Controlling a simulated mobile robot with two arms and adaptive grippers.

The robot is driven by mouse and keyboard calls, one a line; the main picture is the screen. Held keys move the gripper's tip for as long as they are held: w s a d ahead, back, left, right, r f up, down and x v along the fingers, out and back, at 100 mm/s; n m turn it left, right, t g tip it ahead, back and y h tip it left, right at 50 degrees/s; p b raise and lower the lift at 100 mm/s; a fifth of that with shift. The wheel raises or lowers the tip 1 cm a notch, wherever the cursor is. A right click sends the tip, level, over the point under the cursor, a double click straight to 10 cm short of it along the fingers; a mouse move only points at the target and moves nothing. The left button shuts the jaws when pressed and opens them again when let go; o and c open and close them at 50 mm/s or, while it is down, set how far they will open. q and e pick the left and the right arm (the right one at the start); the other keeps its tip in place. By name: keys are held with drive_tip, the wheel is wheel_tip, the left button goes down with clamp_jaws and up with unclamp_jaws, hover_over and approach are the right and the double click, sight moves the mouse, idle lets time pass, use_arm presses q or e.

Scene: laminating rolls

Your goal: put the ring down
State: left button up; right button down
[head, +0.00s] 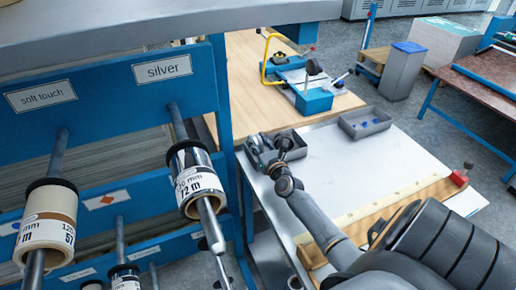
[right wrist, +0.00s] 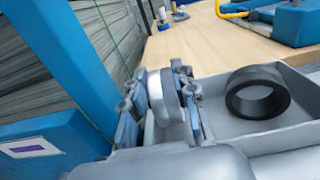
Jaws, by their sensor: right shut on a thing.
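My right gripper (head: 262,155) is at the left end of a small grey tray in the head view. In the right wrist view the gripper (right wrist: 162,105) is shut on a silver-grey ring (right wrist: 157,97), seen nearly edge-on between the fingers. A black ring (right wrist: 257,93) lies in the grey tray (right wrist: 235,130), to the right of the fingers and apart from them. I cannot tell whether the held ring touches the tray floor. My left gripper is not in view.
A second grey bin (head: 364,123) with blue pieces stands on the white worktop (head: 375,165). A blue rack (head: 105,110) with rolls on rods, one labelled silver (head: 163,68), stands at the left. The middle of the worktop is clear.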

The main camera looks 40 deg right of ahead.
sight(260, 150)
wheel_tip(260, 150, down, 3)
drive_tip(key=shift+r+b, duration=0.1)
drive_tip(key=shift+b, duration=0.5)
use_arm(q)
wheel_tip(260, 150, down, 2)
use_arm(e)
drive_tip(key=shift+r, duration=0.1)
drive_tip(key=shift+f, duration=0.3)
drive_tip(key=c, duration=1.1)
unclamp_jaws()
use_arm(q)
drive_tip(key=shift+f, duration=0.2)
use_arm(e)
drive_tip(key=shift+o, duration=0.2)
drive_tip(key=shift+r, duration=0.1)
